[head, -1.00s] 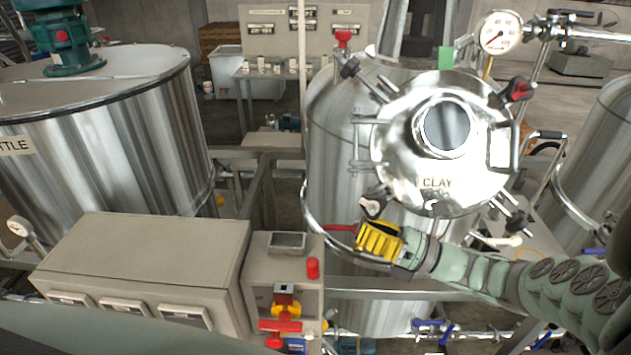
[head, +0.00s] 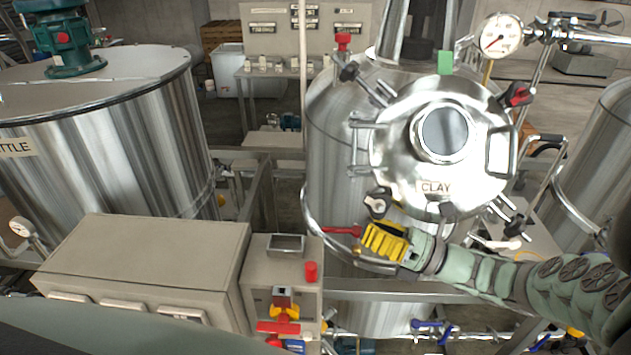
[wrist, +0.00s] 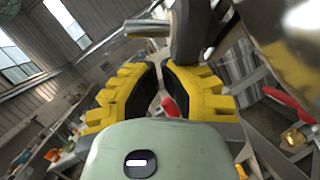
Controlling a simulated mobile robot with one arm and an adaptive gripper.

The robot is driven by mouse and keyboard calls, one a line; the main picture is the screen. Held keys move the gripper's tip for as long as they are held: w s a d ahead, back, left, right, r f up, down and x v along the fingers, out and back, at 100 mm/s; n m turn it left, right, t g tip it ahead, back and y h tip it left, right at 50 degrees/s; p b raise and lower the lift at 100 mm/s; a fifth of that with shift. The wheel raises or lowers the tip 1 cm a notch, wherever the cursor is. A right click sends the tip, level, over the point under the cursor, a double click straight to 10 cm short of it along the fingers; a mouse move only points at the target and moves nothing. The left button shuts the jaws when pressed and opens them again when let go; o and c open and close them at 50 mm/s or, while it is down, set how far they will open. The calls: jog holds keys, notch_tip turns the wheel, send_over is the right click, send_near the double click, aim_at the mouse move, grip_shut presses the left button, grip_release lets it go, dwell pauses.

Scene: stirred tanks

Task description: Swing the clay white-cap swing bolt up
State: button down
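The clay tank's round steel lid (head: 400,150) bears a "CLAY" label (head: 436,187). The white-cap swing bolt (head: 377,204) shows at the lid's lower left edge, a dark knob with a pale cap. My gripper (head: 372,238), with yellow fingers, is just below this knob in the head view. In the wrist view the fingers (wrist: 160,75) are parted by a narrow gap with nothing seen held in it. A dark knob-like part (wrist: 192,30) stands beyond the right fingertip; its cap colour is not visible there. I cannot tell whether the fingers touch it.
Other swing bolts ring the lid, including a red-capped one (head: 517,94) and a dark one (head: 515,226). A red handle (head: 342,231) lies just left of my gripper. A pressure gauge (head: 501,36) is at upper right. A grey control box (head: 150,265) stands at lower left.

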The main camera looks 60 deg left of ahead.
notch_tip(320, 180, down, 4)
jog(key=s+r+b, duration=0.1)
jog(key=s+b, duration=0.1)
jog(key=s, duration=0.1)
jog(key=b+v, duration=0.6)
jog(key=v, duration=0.3)
jog(key=shift+w+f, duration=0.2)
jog(key=shift+w, duration=0.4)
